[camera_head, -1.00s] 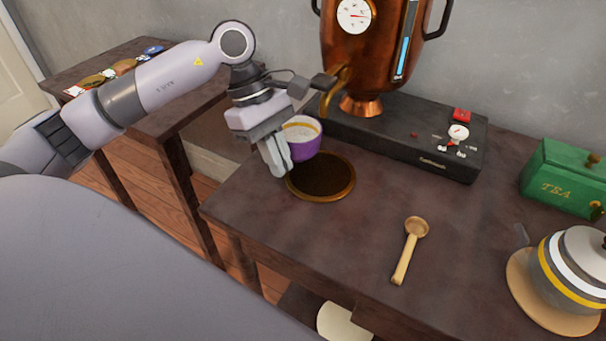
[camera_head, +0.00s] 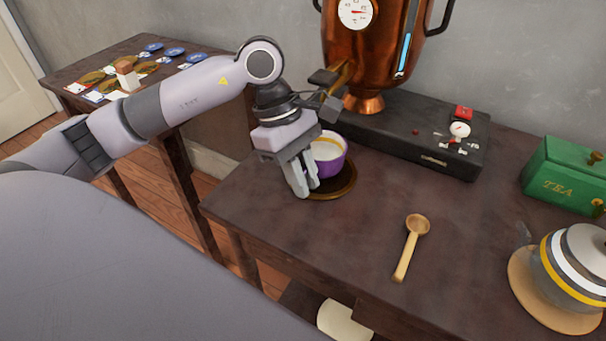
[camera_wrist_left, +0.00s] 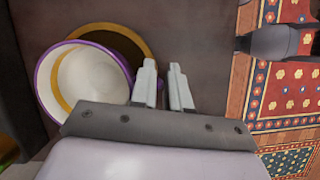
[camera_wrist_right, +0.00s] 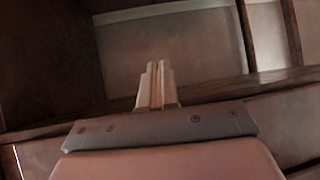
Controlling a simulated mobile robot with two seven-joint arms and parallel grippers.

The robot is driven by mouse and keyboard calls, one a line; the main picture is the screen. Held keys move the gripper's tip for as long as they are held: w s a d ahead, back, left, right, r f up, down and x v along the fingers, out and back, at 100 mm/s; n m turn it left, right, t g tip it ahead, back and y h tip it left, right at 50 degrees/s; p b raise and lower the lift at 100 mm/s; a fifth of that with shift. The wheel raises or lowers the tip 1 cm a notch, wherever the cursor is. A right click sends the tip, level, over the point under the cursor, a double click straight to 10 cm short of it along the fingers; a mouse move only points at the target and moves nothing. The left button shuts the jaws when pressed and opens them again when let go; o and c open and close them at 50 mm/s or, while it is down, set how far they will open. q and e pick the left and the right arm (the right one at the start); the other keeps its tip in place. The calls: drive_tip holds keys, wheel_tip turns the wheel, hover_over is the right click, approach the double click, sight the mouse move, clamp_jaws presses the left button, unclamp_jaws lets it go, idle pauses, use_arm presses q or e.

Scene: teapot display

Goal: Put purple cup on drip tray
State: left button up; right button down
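The purple cup (camera_head: 330,167), white inside with a gold band, is upright over the round dark drip tray (camera_head: 350,188) with its gold-brown rim. Whether its base rests on the tray cannot be told. My left gripper (camera_head: 303,182) is at the cup's near left side, fingers parted. In the left wrist view, the cup (camera_wrist_left: 85,80) is left of the fingers (camera_wrist_left: 162,80), close to or touching one of them. Bare table shows between them. Part of the tray (camera_wrist_left: 135,42) shows behind the cup. My right gripper (camera_wrist_right: 156,72) is shut and empty, low beside dark wood.
The copper urn (camera_head: 370,45) stands on a black base (camera_head: 400,135) behind the tray, its spout close to my left wrist.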

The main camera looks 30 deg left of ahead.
use_arm(q)
drive_tip(key=shift+o, duration=0.8)
drive_tip(key=shift+r, duration=0.2)
drive_tip(key=a+r, duration=0.2)
drive_tip(key=shift+w+a+r, duration=0.15)
drive_tip(key=shift+r, duration=0.25)
drive_tip(key=a, duration=0.7)
drive_tip(key=w+a, duration=0.1)
drive_tip(key=a, duration=0.2)
drive_tip(key=shift+w+a, duration=0.1)
drive_tip(key=shift+a, duration=0.3)
